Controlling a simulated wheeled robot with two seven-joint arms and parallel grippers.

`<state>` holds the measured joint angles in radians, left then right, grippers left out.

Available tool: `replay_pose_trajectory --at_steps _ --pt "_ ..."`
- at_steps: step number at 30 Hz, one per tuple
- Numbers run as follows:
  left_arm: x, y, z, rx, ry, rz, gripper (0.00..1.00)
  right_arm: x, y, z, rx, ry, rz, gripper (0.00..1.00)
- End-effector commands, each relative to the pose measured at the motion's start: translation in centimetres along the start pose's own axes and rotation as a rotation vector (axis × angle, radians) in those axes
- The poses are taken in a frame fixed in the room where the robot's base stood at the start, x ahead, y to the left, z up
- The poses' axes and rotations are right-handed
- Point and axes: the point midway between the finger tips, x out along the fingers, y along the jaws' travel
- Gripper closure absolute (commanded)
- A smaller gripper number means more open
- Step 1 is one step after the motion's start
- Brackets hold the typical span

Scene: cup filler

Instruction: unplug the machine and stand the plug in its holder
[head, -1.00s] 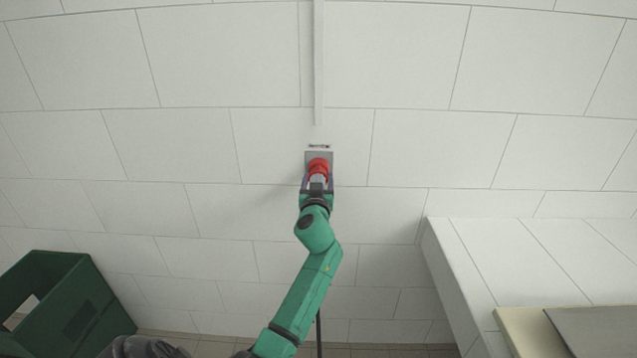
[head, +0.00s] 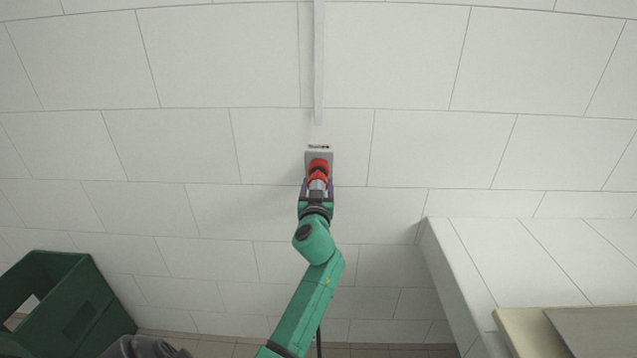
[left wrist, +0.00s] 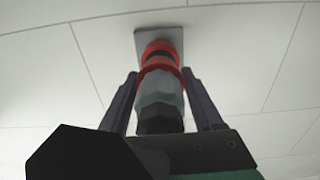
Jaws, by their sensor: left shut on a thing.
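The wall socket (head: 318,157) is a grey plate with a red round outlet, mounted on the tiled wall. The plug (head: 318,184) has a red collar and a grey body. In the left wrist view the plug (left wrist: 159,91) points at the socket plate (left wrist: 174,37), with a dark band between the two red rings. I cannot tell whether its pins are clear of the socket. My left gripper (head: 317,188) is shut on the plug's grey body, one dark finger on each side. The machine and the plug holder are not recognisable in view. My right gripper is not in view.
A green crate (head: 90,318) stands at the lower left. A white tiled block (head: 500,255) juts out at the right, with a beige and grey slab (head: 560,330) in front. A vertical conduit (head: 319,60) runs above the socket. The wall around the socket is bare.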

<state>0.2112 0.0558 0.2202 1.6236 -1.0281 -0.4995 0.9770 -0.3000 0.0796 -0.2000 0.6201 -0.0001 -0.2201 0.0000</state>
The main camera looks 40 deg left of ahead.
Motion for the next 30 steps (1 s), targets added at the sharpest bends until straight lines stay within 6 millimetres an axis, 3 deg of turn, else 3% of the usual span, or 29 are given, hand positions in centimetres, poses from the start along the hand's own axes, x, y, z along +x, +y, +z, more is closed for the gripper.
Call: replay_pose_trajectory --at_steps 21,30 --pt "-2.9 0.0 -0.1 -0.001 0.002 0.001 1.00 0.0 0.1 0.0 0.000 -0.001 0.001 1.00" --pt "-3.1 0.0 -0.1 0.000 0.001 0.000 1.00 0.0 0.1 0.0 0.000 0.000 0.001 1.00"
